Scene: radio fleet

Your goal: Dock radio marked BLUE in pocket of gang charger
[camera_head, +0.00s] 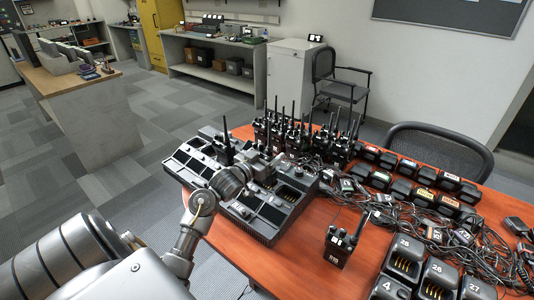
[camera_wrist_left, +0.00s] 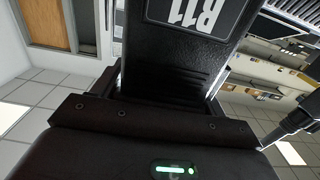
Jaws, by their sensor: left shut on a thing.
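The gang charger (camera_head: 262,232) is a wide black unit with several pockets at the table's left end. My left gripper (camera_head: 262,166) is over it. In the left wrist view, the left gripper (camera_wrist_left: 155,105) is shut on a black radio (camera_wrist_left: 170,55) with a white label, upside down, reading like B11 or R11. In the head view I cannot clearly tell this radio from the gripper. Another black radio (camera_head: 225,152) stands upright at the charger's back left. No BLUE marking is readable. My right gripper is not in view.
Many radios (camera_head: 290,137) stand at the table's back. One lone radio (camera_head: 339,246) stands upright near the front. Numbered chargers (camera_head: 405,260), tangled cables (camera_head: 425,210) and labelled black units (camera_head: 425,179) crowd the right. Bare red tabletop (camera_head: 300,265) shows at front.

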